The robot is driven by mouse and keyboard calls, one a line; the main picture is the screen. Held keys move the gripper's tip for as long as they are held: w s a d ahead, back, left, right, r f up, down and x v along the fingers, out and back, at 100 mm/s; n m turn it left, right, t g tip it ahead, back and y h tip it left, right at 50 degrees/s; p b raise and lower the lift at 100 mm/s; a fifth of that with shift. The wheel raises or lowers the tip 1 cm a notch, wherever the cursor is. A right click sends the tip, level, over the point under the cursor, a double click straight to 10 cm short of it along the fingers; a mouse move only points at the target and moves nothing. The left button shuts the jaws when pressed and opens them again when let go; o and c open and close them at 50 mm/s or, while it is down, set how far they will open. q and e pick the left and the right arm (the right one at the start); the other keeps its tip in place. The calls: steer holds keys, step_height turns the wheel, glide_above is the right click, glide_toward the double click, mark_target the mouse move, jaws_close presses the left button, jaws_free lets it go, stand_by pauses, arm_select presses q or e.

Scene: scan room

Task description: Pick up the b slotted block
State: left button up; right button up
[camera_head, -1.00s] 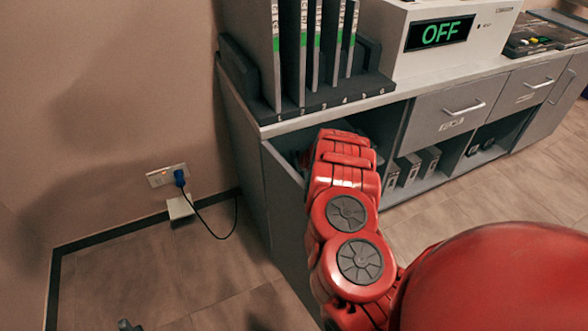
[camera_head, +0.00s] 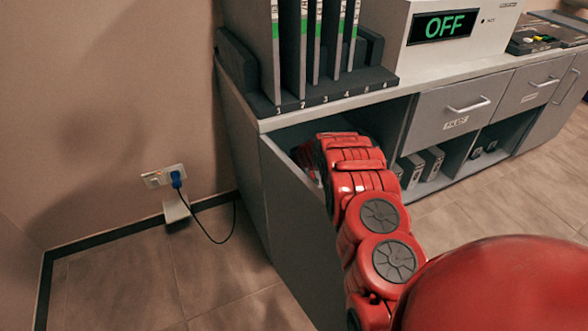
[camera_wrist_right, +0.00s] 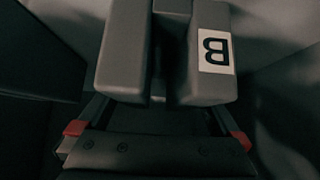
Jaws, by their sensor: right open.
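The b slotted block (camera_wrist_right: 205,85) is grey with a dark slot down its middle and a white label with a black B, which appears upside down in the right wrist view. My right gripper (camera_wrist_right: 158,135) is open, with a red-marked finger on each side near the block's lower edge. The block's near end lies just ahead of the gripper, roughly between the fingers; I cannot tell whether they touch it. In the head view my red right arm reaches into the open grey compartment, and both gripper and block are hidden. My left gripper is not in view.
The counter above holds a numbered rack (camera_head: 330,95) with upright panels and a machine reading OFF (camera_head: 440,27). A blue plug (camera_head: 177,178) is at the wall.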

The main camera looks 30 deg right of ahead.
jaws_close()
stand_by(0.3)
steer(key=shift+r, duration=0.15)
